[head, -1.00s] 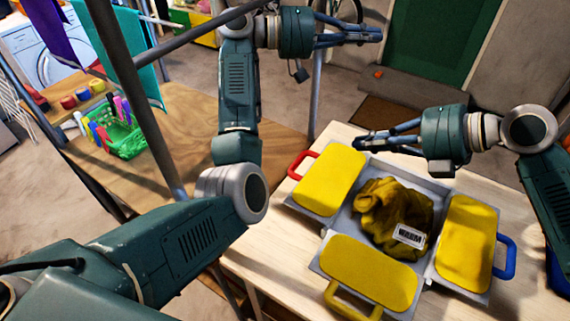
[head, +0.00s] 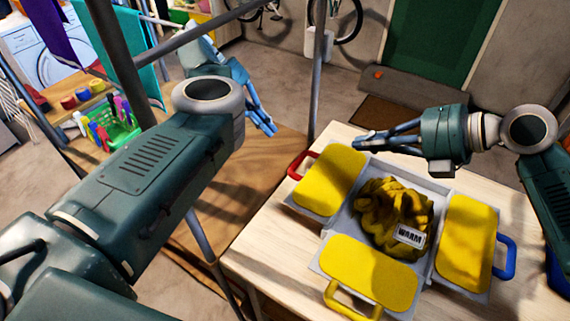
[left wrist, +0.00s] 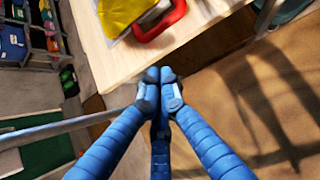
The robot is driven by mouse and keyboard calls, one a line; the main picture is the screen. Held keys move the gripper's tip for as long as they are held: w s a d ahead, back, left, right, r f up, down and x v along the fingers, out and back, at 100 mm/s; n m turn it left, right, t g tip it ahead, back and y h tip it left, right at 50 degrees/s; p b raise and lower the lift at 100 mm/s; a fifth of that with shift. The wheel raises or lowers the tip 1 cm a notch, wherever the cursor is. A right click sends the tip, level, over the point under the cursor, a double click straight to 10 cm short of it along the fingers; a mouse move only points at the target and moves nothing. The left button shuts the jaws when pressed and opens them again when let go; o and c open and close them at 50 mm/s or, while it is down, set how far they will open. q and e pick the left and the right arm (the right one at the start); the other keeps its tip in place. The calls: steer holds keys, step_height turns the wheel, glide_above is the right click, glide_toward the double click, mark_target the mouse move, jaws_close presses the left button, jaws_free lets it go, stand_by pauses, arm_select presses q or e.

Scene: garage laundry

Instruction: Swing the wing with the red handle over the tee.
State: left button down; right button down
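The wing with the red handle (head: 330,180) is a yellow-padded flap lying open at the upper left of the folding board. Its red handle (head: 301,164) sticks out to the left and also shows in the left wrist view (left wrist: 161,24). The mustard tee (head: 388,213) lies bunched on the grey middle panel, its "WARM" label facing up. My left gripper (head: 271,129) is left of the table, apart from the handle; in the left wrist view its fingertips (left wrist: 161,82) are together and empty. My right gripper (head: 359,142) is shut and empty beyond the board.
Two more yellow wings lie open: one with a blue handle (head: 505,257) at right, one with a yellow handle (head: 350,304) in front. The pale table (head: 265,245) has bare wood at left. A metal rack post (head: 318,70) and a wooden bench with a green basket (head: 122,138) stand left.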

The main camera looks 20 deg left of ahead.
arm_select(q)
steer(key=s+d+f+g, duration=0.2)
steer(key=s+d+f, duration=0.3)
steer(key=d+f, duration=0.1)
steer(key=shift+d+f, duration=0.2)
steer(key=shift+f, duration=0.6)
steer(key=shift+s+d+r, duration=0.1)
steer(key=shift+r, duration=0.8)
arm_select(e)
steer(key=c, duration=1.8)
jaws_free()
